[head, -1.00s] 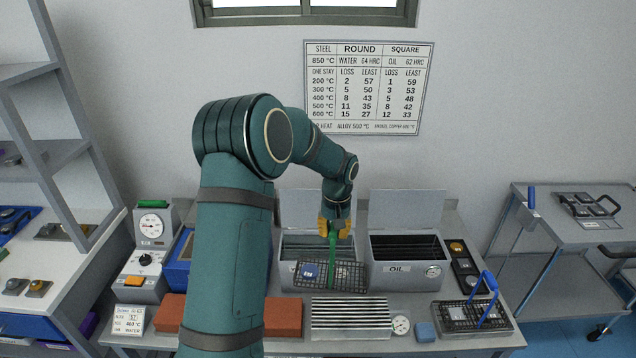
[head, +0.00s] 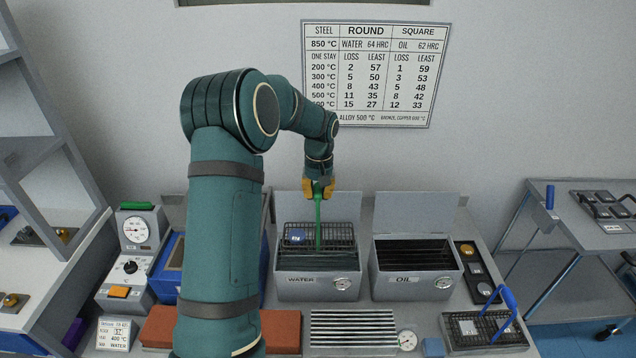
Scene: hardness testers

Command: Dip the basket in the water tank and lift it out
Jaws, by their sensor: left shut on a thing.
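My left gripper (head: 319,188) is shut on the green handle (head: 318,222) of a dark wire basket (head: 330,236). A small blue piece (head: 297,237) lies in the basket at its left side. The basket hangs at the mouth of the water tank (head: 300,291), a grey box marked WATER with its lid standing up behind. The basket's lower edge is near the tank's front opening; how deep it sits I cannot tell. My right gripper is out of view.
The oil tank (head: 400,290) stands just right of the water tank, its lid raised. In front are a slatted rack (head: 352,328), a round gauge (head: 407,340) and a blue-handled basket (head: 466,328). Red bricks (head: 280,331) lie at front left.

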